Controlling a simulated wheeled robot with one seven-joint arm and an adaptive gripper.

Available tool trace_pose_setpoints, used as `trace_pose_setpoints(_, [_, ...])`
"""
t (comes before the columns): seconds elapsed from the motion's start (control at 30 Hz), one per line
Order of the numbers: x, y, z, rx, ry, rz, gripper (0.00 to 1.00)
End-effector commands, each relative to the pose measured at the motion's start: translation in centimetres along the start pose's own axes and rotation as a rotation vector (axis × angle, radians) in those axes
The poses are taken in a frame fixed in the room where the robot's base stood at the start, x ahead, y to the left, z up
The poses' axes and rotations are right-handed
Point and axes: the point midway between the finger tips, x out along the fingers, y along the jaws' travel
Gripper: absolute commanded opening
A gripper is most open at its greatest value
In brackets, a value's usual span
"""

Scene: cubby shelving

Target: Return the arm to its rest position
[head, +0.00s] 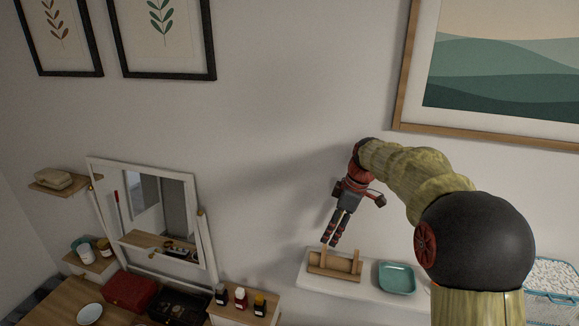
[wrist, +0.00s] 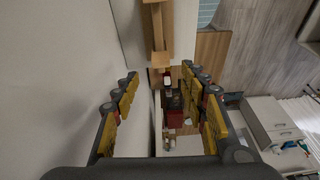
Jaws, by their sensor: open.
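My gripper (head: 334,240) points down just above a small wooden rack (head: 336,264) on a white wall shelf, in the head view. My arm reaches in from the right and bends down at the wrist. In the wrist view the two fingers of my gripper (wrist: 160,78) are spread apart, with nothing held between them. Part of the wooden rack (wrist: 158,28) shows beyond the fingertips at the top. I cannot tell whether the fingertips touch the rack.
A teal tray (head: 397,278) sits right of the rack on the white shelf (head: 352,287). A large framed picture (head: 500,65) hangs above my arm. A wire basket (head: 551,290) stands at right.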

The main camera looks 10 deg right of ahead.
Motion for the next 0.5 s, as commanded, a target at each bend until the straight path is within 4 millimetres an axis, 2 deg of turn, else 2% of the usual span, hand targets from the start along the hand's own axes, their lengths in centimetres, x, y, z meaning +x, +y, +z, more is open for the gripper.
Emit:
trace_pose_setpoints(0.17, [0.1,0.5,0.1,0.168,-0.002,0.018,0.43])
trace_pose_setpoints(0.27, [1.9,-0.4,1.5,0.331,-0.029,0.009,0.43])
trace_pose_setpoints(0.37, [3.0,-2.2,3.1,0.499,-0.061,0.010,0.43])
trace_pose_setpoints(0.5, [3.5,-6.3,5.4,0.720,-0.091,0.052,0.43])
